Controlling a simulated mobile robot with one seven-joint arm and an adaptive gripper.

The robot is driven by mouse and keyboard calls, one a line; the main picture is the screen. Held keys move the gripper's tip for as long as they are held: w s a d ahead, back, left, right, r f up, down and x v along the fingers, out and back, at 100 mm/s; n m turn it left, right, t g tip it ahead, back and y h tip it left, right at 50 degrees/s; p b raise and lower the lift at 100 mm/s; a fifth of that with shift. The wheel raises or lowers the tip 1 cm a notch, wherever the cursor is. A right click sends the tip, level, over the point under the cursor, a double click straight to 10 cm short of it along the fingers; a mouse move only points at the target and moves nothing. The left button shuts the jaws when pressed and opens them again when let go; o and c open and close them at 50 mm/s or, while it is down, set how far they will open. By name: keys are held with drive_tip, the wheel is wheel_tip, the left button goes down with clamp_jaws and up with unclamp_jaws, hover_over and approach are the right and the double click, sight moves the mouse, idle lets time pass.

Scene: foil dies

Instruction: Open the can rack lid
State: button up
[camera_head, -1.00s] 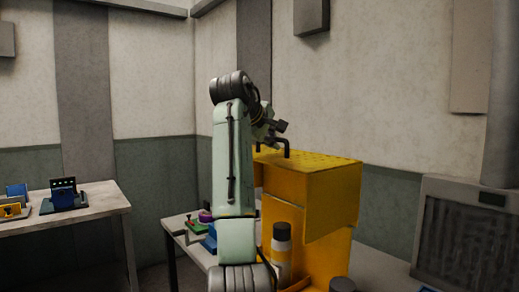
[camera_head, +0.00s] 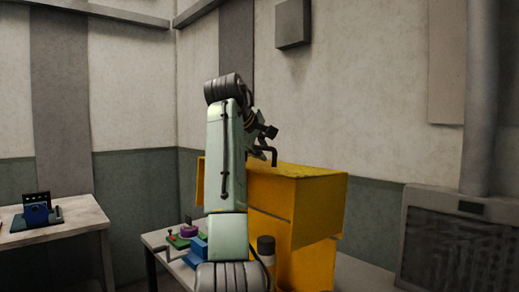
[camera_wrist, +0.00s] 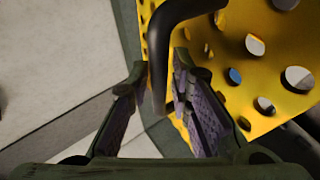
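The can rack is a tall yellow box (camera_head: 318,225) standing just right of my arm in the head view. Its perforated yellow lid (camera_head: 300,170) lies flat on top and looks closed. A black bent handle (camera_head: 268,152) rises from the lid's near left part; it also shows in the wrist view (camera_wrist: 158,85). My gripper (camera_wrist: 160,62) is at the handle, with one finger on each side of it. The fingers stand apart with narrow gaps to the handle, so it looks open around it. My arm hides part of the rack's left side.
A dark-capped cylinder (camera_head: 266,246) stands before the rack. Green, purple and blue items (camera_head: 188,238) sit on the table left of my arm. Another table (camera_head: 70,222) with a blue device (camera_head: 37,212) is at far left. A grey vented unit (camera_head: 455,245) stands at right.

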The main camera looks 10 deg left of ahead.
drive_tip(key=shift+o, duration=0.9)
drive_tip(key=v, duration=1.2)
